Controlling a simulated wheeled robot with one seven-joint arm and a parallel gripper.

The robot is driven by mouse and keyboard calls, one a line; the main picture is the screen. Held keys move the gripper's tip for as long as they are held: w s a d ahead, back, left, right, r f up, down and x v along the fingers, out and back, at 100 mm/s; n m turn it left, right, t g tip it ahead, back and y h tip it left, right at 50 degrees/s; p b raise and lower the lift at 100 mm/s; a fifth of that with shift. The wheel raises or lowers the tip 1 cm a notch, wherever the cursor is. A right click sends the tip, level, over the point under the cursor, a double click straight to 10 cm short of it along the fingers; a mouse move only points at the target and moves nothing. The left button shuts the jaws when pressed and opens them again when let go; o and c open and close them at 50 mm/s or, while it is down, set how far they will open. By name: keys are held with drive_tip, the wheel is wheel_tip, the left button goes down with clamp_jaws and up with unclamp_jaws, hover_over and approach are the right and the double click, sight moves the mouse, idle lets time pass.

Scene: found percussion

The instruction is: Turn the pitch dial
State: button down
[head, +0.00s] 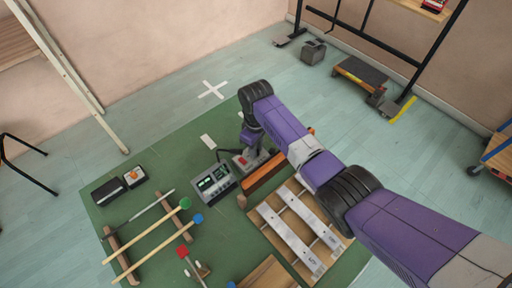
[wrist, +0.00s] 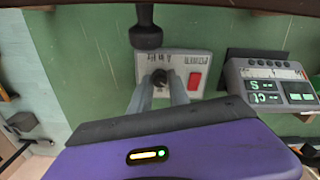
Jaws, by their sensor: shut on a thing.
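The dial (wrist: 161,77) is a small black knob on a pale grey panel (wrist: 202,62) in the wrist view. A red switch (wrist: 195,80) sits just right of it on the same panel. My gripper (wrist: 165,84) has its two grey fingers on either side of the knob, shut on it. The fingers hide part of the knob, and its pointer cannot be read. In the head view the panel (head: 242,161) shows beneath my arm's end, with the red switch in sight. The knob and fingertips are hard to make out there.
A grey unit with green displays (wrist: 268,84) stands right of the panel; it also shows in the head view (head: 213,183). A dark, round-ended thing (wrist: 146,30) hangs close above the panel.

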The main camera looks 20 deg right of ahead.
idle(0.5)
drive_tip(key=c, duration=1.2)
unclamp_jaws()
drive_tip(key=shift+c, duration=0.2)
drive_tip(key=shift+r, duration=3.9)
drive_tip(key=shift+w+d, duration=0.1)
